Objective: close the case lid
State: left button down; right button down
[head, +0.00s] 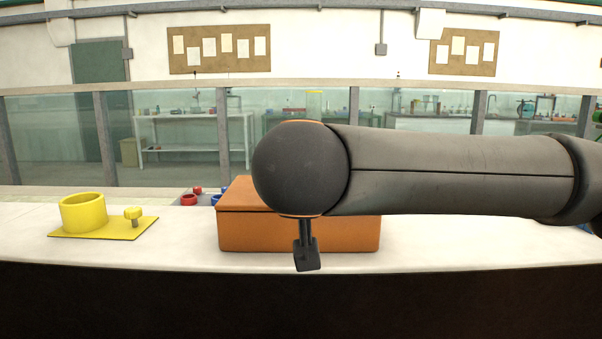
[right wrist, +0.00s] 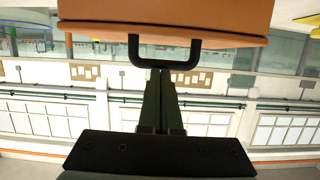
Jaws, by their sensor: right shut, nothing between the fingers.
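The orange case (head: 245,235) stands on the white counter in the middle of the head view. Its lid (head: 234,196) looks down over the body at the left end, with a thin seam below it; I cannot tell whether it is fully closed. My right arm covers the rest. In the right wrist view, which is upside down, the case front (right wrist: 165,10) and its dark U-shaped handle (right wrist: 165,65) show. My right gripper (right wrist: 158,78) is shut and empty, fingertips close to the handle; contact is unclear. Its dark hand shows below my arm in the head view. My left gripper is out of view.
A yellow plate (head: 100,231) with a yellow ring (head: 83,212) and knob (head: 133,215) lies left of the case. Small red (head: 189,200) and blue parts sit behind the case's left end. The glass wall stands behind the counter. The counter between plate and case is clear.

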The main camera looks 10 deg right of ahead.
jog(key=shift+f, duration=0.3)
dwell(0.4)
